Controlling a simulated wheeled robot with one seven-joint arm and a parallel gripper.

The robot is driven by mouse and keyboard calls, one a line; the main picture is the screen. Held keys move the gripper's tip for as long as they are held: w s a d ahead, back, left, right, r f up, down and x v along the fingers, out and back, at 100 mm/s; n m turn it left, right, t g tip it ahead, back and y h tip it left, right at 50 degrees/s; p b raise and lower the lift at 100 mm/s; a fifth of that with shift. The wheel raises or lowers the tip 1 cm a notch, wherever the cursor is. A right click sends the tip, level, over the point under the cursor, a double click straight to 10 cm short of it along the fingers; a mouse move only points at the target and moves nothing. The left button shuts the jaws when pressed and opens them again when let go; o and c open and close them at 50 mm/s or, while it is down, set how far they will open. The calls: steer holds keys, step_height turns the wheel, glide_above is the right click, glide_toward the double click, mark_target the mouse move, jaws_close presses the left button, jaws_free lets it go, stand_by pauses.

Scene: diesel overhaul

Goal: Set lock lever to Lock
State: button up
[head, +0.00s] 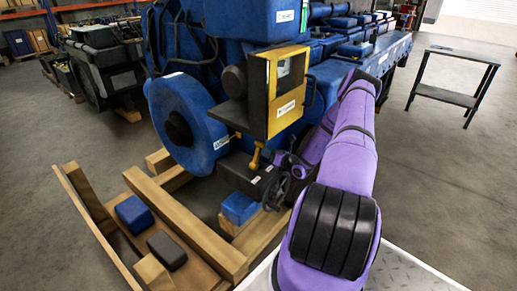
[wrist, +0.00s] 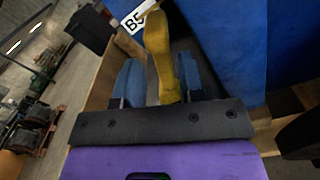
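A yellow lever with a rounded end (head: 255,157) hangs below the yellow-framed panel box on the blue engine; I take it to be the lock lever. In the wrist view a yellow lever (wrist: 161,55) rises between the two blue fingers of my gripper (wrist: 160,85). No lock marking is readable.
The blue engine (head: 182,122) stands on wooden beams (head: 190,225). A blue block (head: 134,214) and a dark block (head: 167,250) lie between the beams. A black handwheel (head: 276,190) is close below my gripper. A dark table (head: 447,95) stands at the right, with open floor around it.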

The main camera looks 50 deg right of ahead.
mark_target(261, 148)
steer(key=w, duration=0.5)
steer(key=shift+w+a, duration=0.2)
steer(key=shift+w, duration=0.15)
jaws_close()
